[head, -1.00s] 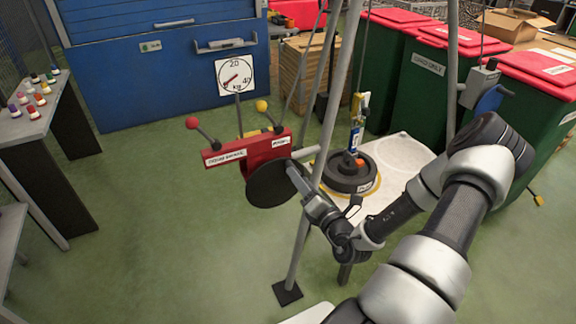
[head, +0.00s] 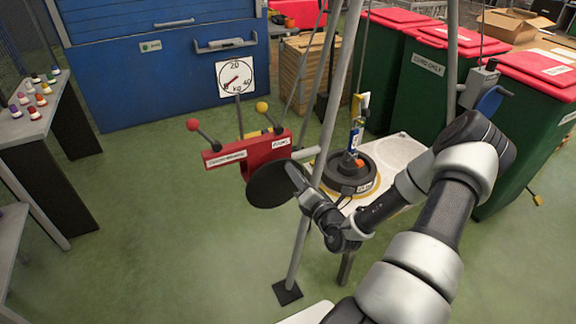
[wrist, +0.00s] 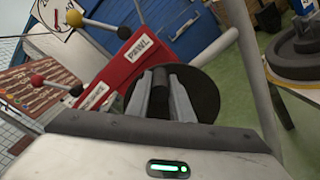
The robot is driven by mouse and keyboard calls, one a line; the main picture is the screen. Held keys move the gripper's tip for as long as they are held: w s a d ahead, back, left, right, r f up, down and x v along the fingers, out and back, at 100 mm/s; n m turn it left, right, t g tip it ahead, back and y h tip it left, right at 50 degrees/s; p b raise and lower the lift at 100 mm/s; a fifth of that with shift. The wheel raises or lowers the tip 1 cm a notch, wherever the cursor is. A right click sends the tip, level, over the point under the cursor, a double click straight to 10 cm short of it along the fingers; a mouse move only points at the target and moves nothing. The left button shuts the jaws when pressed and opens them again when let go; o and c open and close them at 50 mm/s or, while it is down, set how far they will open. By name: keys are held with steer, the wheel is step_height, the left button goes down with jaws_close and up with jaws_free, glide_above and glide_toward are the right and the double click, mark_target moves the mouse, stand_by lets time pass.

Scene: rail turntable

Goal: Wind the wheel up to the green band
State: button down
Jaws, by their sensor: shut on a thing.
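A red winch (head: 245,152) carries a black crank disc (head: 268,187) on its near side. My gripper (head: 297,178) is at the disc's right edge. In the wrist view its fingers (wrist: 165,95) are shut on a dark upright handle (wrist: 159,80) in front of the disc (wrist: 203,95). A heavy dark wheel (head: 335,178) with an orange part on top sits at a yellow ring on a white table, below a blue, white and yellow hanging piece (head: 357,125). The dial (head: 235,76) marked in kg has its needle pointing low and left. I cannot make out a green band.
The winch has a red-knobbed lever (head: 193,125) and a yellow-knobbed lever (head: 262,107) near a PAWL label. Grey tripod legs (head: 310,200) stand close by my arm. Red-lidded green bins (head: 436,85) stand behind. The green floor at left is open.

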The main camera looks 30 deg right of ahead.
steer(key=shift+d+f+m+p, duration=0.3)
steer(key=shift+d+f+m, duration=0.25)
steer(key=shift+m, duration=0.35)
steer(key=shift+d+f+m+p, duration=0.25)
steer(key=shift+d+f+m, duration=0.15)
steer(key=shift+d+m, duration=0.4)
steer(key=shift+s+f, duration=0.1)
steer(key=f+m, duration=0.1)
steer(key=m, duration=0.1)
steer(key=d+f+m, duration=0.1)
steer(key=shift+d+f+m, duration=0.1)
steer(key=shift+d+m, duration=0.1)
steer(key=shift+m, duration=0.2)
steer(key=shift+f, duration=0.1)
steer(key=shift+d+f+m+b, duration=0.25)
steer(key=shift+f+m, duration=0.4)
steer(key=shift+m, duration=0.25)
steer(key=shift+d+f+m+b, duration=0.2)
steer(key=shift+f+m, duration=0.4)
steer(key=shift+m, duration=0.3)
